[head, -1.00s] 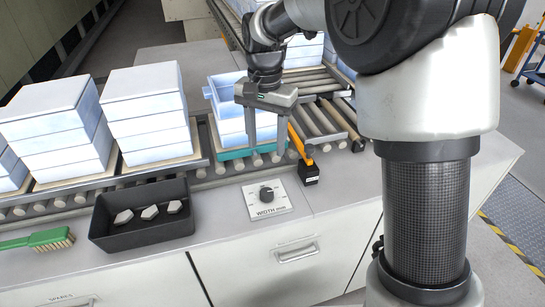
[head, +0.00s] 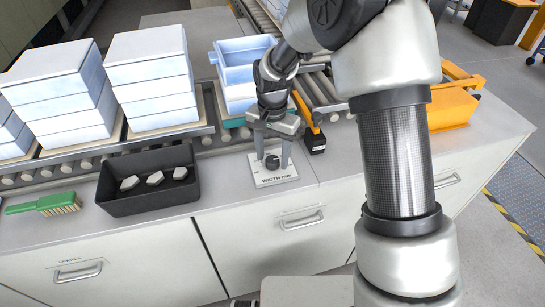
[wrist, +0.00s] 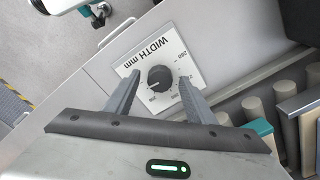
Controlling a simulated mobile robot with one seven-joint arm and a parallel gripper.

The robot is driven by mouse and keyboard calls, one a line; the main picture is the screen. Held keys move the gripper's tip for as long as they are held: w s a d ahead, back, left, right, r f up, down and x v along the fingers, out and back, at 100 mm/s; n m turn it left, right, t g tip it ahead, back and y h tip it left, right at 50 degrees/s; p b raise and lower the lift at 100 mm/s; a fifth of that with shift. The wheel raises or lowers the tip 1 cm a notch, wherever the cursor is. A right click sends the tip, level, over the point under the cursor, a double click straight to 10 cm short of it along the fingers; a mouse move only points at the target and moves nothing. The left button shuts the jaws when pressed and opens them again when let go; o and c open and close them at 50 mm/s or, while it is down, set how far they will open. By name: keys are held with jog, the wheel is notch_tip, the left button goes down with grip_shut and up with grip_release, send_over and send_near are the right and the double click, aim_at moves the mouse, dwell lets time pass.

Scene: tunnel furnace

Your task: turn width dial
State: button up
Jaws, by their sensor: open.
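The width dial is a dark round knob (head: 272,161) on a white plate (head: 283,180) marked "WIDTH mm", set on the bench top. In the wrist view the knob (wrist: 161,77) and its plate (wrist: 145,62) show between the fingers, with the printed scale partly covered. My gripper (head: 272,160) points down at the dial, one finger on each side of the knob as seen in both views. It is open and empty. In the wrist view the fingers (wrist: 158,88) stand apart from the knob; I cannot tell how high the tips are above the plate.
A black tray (head: 112,196) with several light hexagonal pieces and a green brush (head: 45,205) lie left of the dial. An orange arm with a black block (head: 315,142) stands close behind right. The roller conveyor (head: 222,140) with stacked white boxes runs behind.

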jog(key=shift+f, duration=0.4)
jog(key=c, duration=1)
jog(key=shift+c, duration=0.2)
